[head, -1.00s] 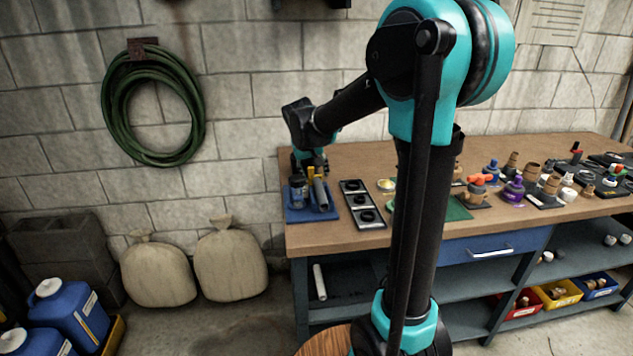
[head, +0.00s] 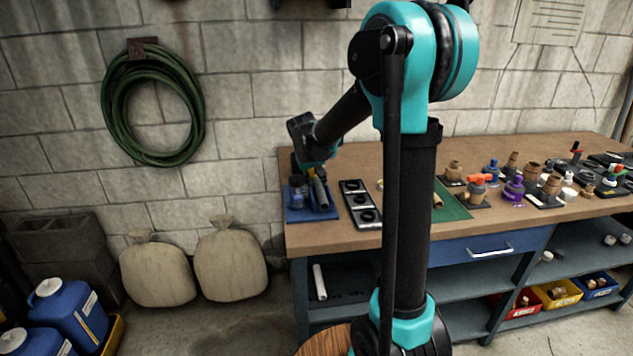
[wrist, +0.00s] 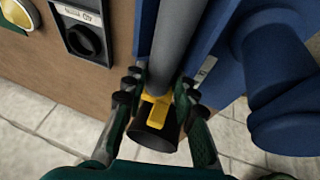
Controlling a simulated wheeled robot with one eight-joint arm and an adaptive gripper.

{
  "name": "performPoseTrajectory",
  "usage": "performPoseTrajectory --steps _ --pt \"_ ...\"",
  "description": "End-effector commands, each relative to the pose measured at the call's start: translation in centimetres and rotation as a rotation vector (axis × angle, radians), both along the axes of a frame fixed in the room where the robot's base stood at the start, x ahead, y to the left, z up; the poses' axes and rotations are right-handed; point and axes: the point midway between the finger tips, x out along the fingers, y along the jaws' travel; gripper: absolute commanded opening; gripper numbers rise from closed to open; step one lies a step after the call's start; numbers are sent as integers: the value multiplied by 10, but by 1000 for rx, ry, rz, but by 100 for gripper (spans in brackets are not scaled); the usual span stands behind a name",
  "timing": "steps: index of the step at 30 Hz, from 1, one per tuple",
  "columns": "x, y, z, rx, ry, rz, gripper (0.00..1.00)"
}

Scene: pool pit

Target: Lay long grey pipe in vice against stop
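The long grey pipe (wrist: 178,40) runs down the wrist view over the blue vice (wrist: 275,75). A yellow piece (wrist: 156,108), perhaps the stop, lies by its near part. A dark round end (wrist: 156,138) shows below it; I cannot tell whether it belongs to the pipe. My gripper (wrist: 159,84) has its fingers spread to either side of the pipe, with a gap visible on the left. In the head view the pipe (head: 320,195) lies in the blue vice (head: 296,213) at the bench's left end, with my gripper (head: 313,172) just over it. Pipe seating is partly hidden.
A black panel with round fittings (head: 360,204) lies right of the vice; it also shows in the wrist view (wrist: 85,32). The bench's left edge is close. A green mat (head: 452,205) and several fittings stand further right.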

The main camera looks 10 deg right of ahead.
Motion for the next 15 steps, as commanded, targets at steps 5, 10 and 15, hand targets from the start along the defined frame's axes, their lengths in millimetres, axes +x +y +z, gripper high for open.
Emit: performPoseTrajectory --steps 5,10,15 --pt "0 0 0 0 0 0 0" --pt "1 0 0 0 0 0 0" --pt "5 -1 0 0 0 0 0"
